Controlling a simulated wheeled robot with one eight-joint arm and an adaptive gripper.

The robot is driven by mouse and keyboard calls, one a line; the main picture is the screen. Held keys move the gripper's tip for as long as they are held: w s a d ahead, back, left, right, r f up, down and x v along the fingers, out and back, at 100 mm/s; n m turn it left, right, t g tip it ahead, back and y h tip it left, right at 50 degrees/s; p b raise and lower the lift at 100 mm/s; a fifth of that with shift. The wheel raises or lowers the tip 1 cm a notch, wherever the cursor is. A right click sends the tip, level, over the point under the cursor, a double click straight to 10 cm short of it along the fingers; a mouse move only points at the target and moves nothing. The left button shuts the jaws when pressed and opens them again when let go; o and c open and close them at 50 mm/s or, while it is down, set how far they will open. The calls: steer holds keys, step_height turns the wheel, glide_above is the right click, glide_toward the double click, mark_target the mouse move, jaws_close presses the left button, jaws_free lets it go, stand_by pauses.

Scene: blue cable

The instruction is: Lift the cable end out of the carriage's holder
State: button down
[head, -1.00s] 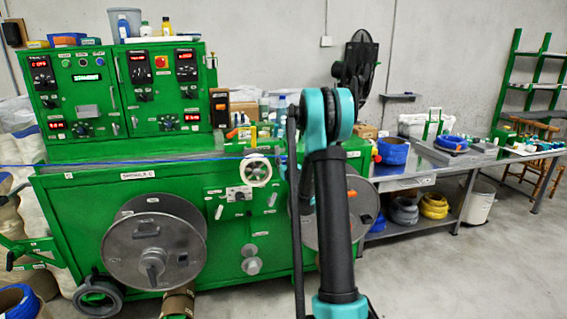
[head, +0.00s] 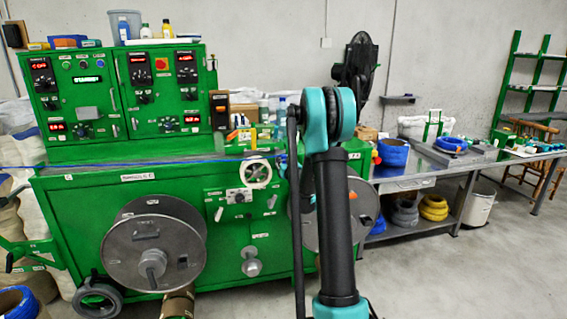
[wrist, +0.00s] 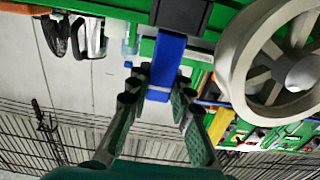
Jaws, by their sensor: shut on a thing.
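In the wrist view the blue cable end (wrist: 167,58) shows as a thick blue piece running down from a black holder (wrist: 182,14) at the top edge. My gripper (wrist: 160,92) is shut on the lower part of the blue cable end, with a finger on each side. The upper part of the cable end still meets the black holder in this view; I cannot tell how deep it sits. In the head view the blue cable (head: 110,163) runs along the front of the green machine. My gripper is hidden there behind my arm.
A pale handwheel (wrist: 275,58) stands close to the right of my gripper; it also shows in the head view (head: 258,172). The green machine (head: 90,235) carries large grey reels (head: 130,262). A workbench (head: 405,181) with blue coils stands at the right.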

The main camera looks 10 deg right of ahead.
mark_target(283, 155)
steer(key=shift+r, duration=2.35)
